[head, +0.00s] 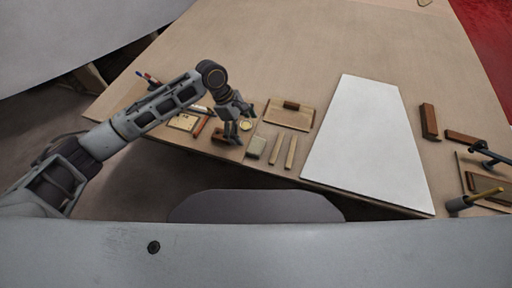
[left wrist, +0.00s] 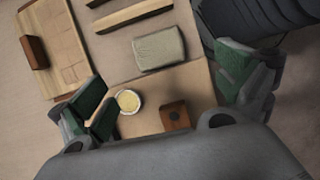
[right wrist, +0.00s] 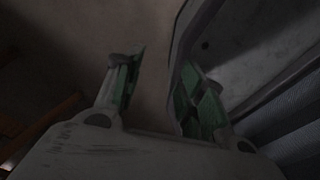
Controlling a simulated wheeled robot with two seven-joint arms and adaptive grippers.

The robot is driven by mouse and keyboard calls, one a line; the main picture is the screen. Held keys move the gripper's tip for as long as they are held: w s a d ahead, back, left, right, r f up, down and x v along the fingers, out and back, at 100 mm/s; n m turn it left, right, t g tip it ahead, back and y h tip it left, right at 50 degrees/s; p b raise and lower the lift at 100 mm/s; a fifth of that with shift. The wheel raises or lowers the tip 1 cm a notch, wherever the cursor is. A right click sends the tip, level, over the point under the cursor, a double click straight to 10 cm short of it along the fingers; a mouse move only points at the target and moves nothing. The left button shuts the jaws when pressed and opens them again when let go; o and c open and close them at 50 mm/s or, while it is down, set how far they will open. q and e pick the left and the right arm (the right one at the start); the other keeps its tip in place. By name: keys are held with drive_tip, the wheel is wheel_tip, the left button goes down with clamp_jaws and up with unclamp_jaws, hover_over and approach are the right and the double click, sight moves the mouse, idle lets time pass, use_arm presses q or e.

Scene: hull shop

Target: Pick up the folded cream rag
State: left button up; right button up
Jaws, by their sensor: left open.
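The folded cream rag (head: 256,147) is a small, pale greenish-cream rounded block lying near the table's front edge, left of two wooden strips. In the left wrist view the rag (left wrist: 159,48) lies beyond my left fingertips, roughly between their lines. My left gripper (head: 236,122) is open and empty, just left of the rag in the head view and apart from it. It also shows in the left wrist view (left wrist: 165,85). My right gripper (right wrist: 158,82) is open with nothing between its fingers; it is not seen in the head view.
A round yellow-topped tin (left wrist: 129,101) and a brown block (left wrist: 175,116) lie close to my left fingers. Two wooden strips (head: 282,152) and a board with a block (head: 289,113) are right of the rag. A large white panel (head: 367,145) covers mid-table.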

sight(256, 145)
use_arm(q)
drive_tip(key=x, duration=0.3)
drive_tip(key=shift+f, duration=0.25)
drive_tip(key=shift+s+d+f, duration=0.1)
drive_tip(key=shift+d+f, duration=0.2)
drive_tip(key=shift+f, duration=0.35)
drive_tip(key=shift+s+d+f, duration=0.1)
drive_tip(key=shift+d+f, duration=0.2)
drive_tip(key=shift+f, duration=0.05)
drive_tip(key=x, duration=0.2)
drive_tip(key=shift+d+f, duration=0.3)
drive_tip(key=shift+d, duration=0.05)
drive_tip(key=shift+s+d+f, duration=0.1)
drive_tip(key=shift+d+f, duration=0.1)
drive_tip(key=shift+f, duration=0.5)
use_arm(e)
drive_tip(key=shift+w+a+f, duration=0.2)
drive_tip(key=shift+w, duration=0.35)
